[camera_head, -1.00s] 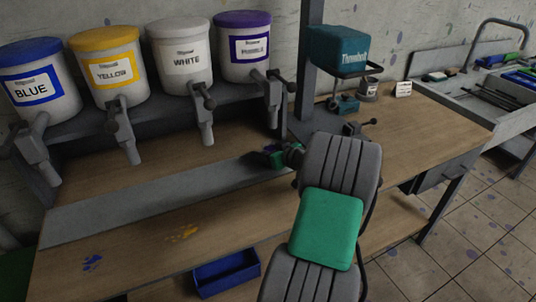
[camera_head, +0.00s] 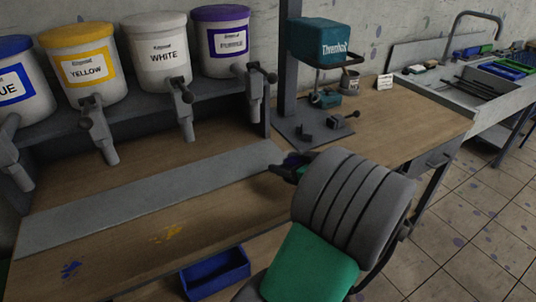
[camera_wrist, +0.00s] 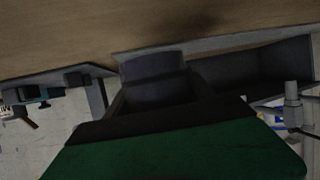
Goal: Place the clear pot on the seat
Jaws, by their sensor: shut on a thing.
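My gripper (camera_head: 286,168) is above the wooden bench, just past the right end of a long grey strip. It is shut on a small dark, purple-tinted thing that I take to be the clear pot (camera_wrist: 155,66); its outline is hard to make out. In the wrist view it shows as a dull block in front of the dark and green gripper body. My arm hides part of the bench below. No part is clearly marked as the seat; a grey base plate with small clamp-like fittings (camera_head: 318,132) lies right of and behind the gripper.
A teal-headed machine on a post (camera_head: 320,42) stands behind the plate. Paint buckets, including yellow (camera_head: 84,70) and white (camera_head: 160,52), sit on a shelf with taps at left. A blue tray (camera_head: 215,272) is at the front. Bare bench (camera_head: 400,115) lies to the right.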

